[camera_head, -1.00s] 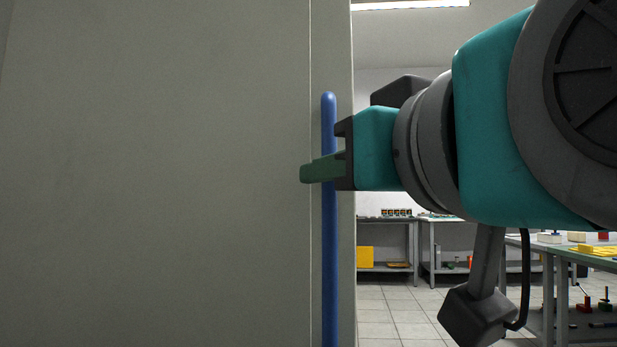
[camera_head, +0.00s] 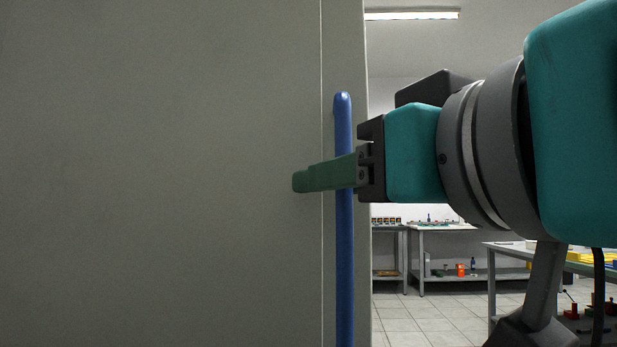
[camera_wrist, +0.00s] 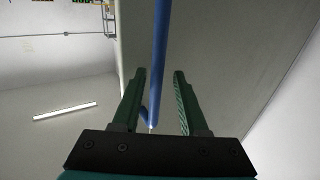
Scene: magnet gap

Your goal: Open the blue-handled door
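The door (camera_head: 160,180) is a large plain grey panel filling the left of the head view. Its long upright blue handle (camera_head: 345,260) stands near the panel's right edge. My gripper (camera_head: 300,181) reaches in from the right, its near green finger crossing in front of the handle's upper part. The wrist view shows both fingers (camera_wrist: 160,74) apart, with the blue handle (camera_wrist: 160,35) running between them, nearer the left finger. I see a gap on the right side; contact on the left is unclear. The far finger is hidden in the head view.
Past the door's right edge is a lit room with a tiled floor (camera_head: 405,325). A workbench (camera_head: 445,228) stands at the back, and another bench with coloured items (camera_head: 572,312) stands at the right, partly hidden by my arm.

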